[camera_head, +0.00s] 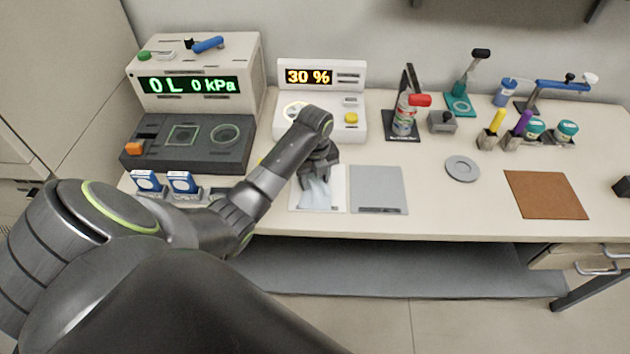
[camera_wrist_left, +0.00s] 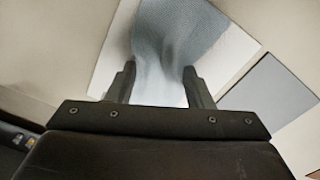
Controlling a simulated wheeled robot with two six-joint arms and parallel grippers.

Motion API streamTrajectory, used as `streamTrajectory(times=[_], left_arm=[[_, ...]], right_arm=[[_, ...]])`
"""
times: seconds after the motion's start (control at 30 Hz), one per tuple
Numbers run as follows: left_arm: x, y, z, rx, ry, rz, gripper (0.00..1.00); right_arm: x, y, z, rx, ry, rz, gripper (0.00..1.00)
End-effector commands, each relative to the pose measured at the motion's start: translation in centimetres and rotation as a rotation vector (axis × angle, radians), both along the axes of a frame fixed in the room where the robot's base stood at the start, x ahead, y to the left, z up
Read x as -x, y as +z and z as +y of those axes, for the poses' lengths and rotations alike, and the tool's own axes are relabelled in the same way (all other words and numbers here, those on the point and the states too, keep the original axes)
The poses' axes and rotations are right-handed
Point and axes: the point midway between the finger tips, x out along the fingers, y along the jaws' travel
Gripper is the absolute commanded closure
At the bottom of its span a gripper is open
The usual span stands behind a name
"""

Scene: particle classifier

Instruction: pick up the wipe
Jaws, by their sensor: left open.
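The wipe (camera_head: 315,193) is a pale blue-grey cloth lying on a white sheet (camera_head: 336,204) near the table's front edge. In the left wrist view the rumpled wipe (camera_wrist_left: 178,42) stands in a raised fold. My left gripper (camera_head: 315,177) is over the wipe and partly hides it. Its two fingers (camera_wrist_left: 158,82) are open, one on each side of the wipe's near end. I cannot tell whether the fingers touch the cloth. My right gripper does not show.
A grey flat plate (camera_head: 378,190) lies just right of the white sheet. Blue-and-white packs (camera_head: 180,182) stand to the left. A device reading 30 % (camera_head: 340,115) stands behind.

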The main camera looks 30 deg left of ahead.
Motion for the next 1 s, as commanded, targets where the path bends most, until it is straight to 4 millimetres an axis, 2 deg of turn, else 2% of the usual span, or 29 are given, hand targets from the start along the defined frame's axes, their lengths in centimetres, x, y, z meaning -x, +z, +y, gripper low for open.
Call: streamTrajectory(times=[0.07,0.67,1.0], left_arm=[[0.14,-0.18,0.04,-0.001,0.001,0.004,0.59],[0.18,-0.23,0.06,0.0,0.002,0.006,0.99],[0.18,0.21,0.06,0.0,0.002,0.006,1.0]], right_arm=[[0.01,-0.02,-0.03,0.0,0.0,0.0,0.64],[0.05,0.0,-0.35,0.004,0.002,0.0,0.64],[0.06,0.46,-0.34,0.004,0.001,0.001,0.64]])
